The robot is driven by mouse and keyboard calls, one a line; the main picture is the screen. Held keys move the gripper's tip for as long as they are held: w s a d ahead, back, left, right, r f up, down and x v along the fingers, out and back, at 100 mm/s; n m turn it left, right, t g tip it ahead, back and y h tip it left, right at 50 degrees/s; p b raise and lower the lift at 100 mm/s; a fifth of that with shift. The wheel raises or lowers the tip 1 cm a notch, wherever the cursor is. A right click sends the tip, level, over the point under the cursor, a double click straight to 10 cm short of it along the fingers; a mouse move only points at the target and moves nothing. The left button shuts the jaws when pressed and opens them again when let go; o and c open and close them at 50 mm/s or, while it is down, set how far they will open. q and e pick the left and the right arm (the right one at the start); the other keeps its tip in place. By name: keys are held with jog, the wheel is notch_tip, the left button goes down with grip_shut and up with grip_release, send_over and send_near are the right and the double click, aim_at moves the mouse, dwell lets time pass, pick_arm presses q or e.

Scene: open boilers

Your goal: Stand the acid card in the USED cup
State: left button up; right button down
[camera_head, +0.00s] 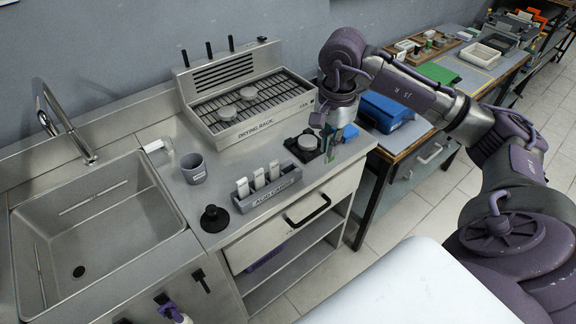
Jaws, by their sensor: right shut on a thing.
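The grey USED cup (193,168) stands upright on the steel counter, right of the sink, with a small label on its front. The grey card rack (268,196) holds several upright white cards (259,178); its right end looks empty. My right gripper (331,136) points down over the right end of the counter, beside a black stand (308,148) with a round grey top. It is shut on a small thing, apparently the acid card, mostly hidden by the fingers. The gripper is well to the right of the cup. My left gripper is out of view.
A drying rack (248,112) with round grey discs stands behind. A black knob-like object (214,218) sits near the front edge, left of the card rack. The sink (92,235) is at the left. A blue box (386,112) stands on the table at right.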

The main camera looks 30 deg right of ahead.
jog(key=w+a+f+p, duration=0.1)
jog(key=w+f, duration=0.2)
jog(key=w+a+f+p, duration=0.2)
jog(key=w+f, duration=0.1)
jog(key=w+a+f+p, duration=0.2)
jog(key=w+f, duration=0.1)
jog(key=shift+w+f, duration=0.1)
jog(key=shift+f, duration=0.7)
jog(key=c, duration=1.3)
grip_release()
jog(key=shift+o, duration=0.2)
